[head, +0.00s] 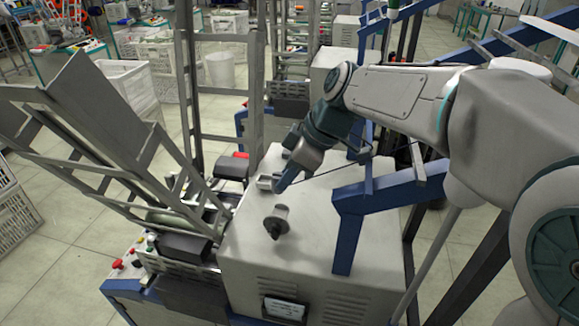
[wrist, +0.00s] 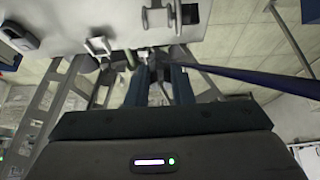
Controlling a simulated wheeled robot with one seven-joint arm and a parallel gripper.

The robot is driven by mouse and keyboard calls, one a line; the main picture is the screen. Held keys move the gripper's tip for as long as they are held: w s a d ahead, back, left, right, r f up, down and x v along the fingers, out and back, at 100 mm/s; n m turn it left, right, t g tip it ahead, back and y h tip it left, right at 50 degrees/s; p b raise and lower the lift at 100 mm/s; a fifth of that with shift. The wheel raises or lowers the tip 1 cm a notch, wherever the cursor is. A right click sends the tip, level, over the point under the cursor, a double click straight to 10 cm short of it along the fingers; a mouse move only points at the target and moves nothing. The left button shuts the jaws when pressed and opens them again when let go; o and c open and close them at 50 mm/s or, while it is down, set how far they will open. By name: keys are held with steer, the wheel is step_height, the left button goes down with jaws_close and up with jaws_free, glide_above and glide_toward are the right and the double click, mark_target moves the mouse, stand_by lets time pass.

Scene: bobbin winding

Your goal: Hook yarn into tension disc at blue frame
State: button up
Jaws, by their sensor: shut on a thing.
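My gripper (head: 280,188) is low over the grey machine top, its fingers pointing down and left. In the wrist view its two dark fingers (wrist: 155,68) lie close together, with a small pale bit between the tips. A thin dark strand, seemingly the yarn (head: 328,172), runs from near the fingers to the right toward the blue frame (head: 345,225). I cannot clearly pick out the tension disc.
A grey spindle part (head: 277,222) stands on the machine top (head: 310,250) just below my gripper. A small metal bracket (head: 266,182) is left of the fingertips. A tall metal rack (head: 95,130) leans at the left. The front of the machine top is clear.

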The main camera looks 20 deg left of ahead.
step_height(320, 180, down, 3)
steer(key=shift+r+b, duration=0.2)
steer(key=shift+b, duration=0.3)
steer(key=shift+d, duration=0.1)
steer(key=shift+f+b, duration=0.2)
steer(key=shift+b, duration=0.15)
steer(key=shift+f+b, duration=1.8)
steer(key=shift+f, duration=0.1)
steer(key=shift+r, duration=0.15)
steer(key=shift+s+a+r+p, duration=0.15)
steer(key=shift+a+p, duration=0.1)
steer(key=shift+a, duration=1)
steer(key=shift+s+a+p, duration=0.1)
steer(key=shift+a+p, duration=0.15)
steer(key=shift+a, duration=1)
